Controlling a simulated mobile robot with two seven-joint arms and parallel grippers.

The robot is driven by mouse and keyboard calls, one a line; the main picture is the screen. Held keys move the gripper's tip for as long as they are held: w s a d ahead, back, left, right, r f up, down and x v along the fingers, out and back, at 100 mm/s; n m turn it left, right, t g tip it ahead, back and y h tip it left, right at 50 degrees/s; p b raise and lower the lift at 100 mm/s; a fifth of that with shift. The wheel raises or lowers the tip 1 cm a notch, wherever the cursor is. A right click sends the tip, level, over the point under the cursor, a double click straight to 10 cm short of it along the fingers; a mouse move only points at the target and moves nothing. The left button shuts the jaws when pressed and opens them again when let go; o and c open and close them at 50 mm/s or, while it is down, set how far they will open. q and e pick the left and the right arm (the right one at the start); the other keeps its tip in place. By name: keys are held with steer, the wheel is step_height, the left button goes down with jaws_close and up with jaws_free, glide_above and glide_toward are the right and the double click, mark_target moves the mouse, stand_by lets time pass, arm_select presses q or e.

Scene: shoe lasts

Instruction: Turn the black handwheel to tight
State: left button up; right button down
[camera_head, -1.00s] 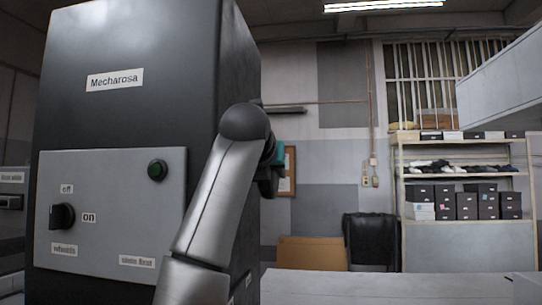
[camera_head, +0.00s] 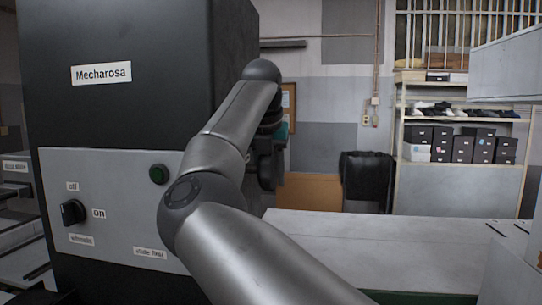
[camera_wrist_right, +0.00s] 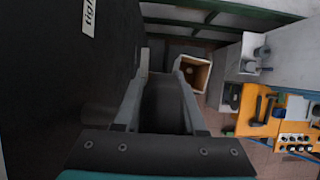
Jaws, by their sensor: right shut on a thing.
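The black handwheel (camera_wrist_right: 162,105) shows in the right wrist view as a dark rounded form between the fingers, beside the dark machine wall. My right gripper (camera_wrist_right: 161,76) is shut on it. A white label (camera_wrist_right: 89,15), cut off at the frame edge and reading "tigh", is on the wall above. In the head view my right arm reaches up along the side of the Mecharosa machine (camera_head: 150,110), and the handwheel cannot be made out there. My left gripper is not in view.
A pale worktop (camera_head: 360,240) lies at right, with a shelf of boxes (camera_head: 460,145) behind. The right wrist view shows an open box (camera_wrist_right: 192,72) and orange tool boards (camera_wrist_right: 258,118).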

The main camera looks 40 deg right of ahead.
steer(key=shift+a+g+y+p, duration=0.1)
steer(key=shift+g+y+p, duration=0.25)
steer(key=shift+g+y, duration=0.15)
steer(key=shift+s+f, duration=0.1)
steer(key=shift+f, duration=0.05)
steer(key=shift+c, duration=2.4)
jaws_free()
steer(key=v, duration=1.5)
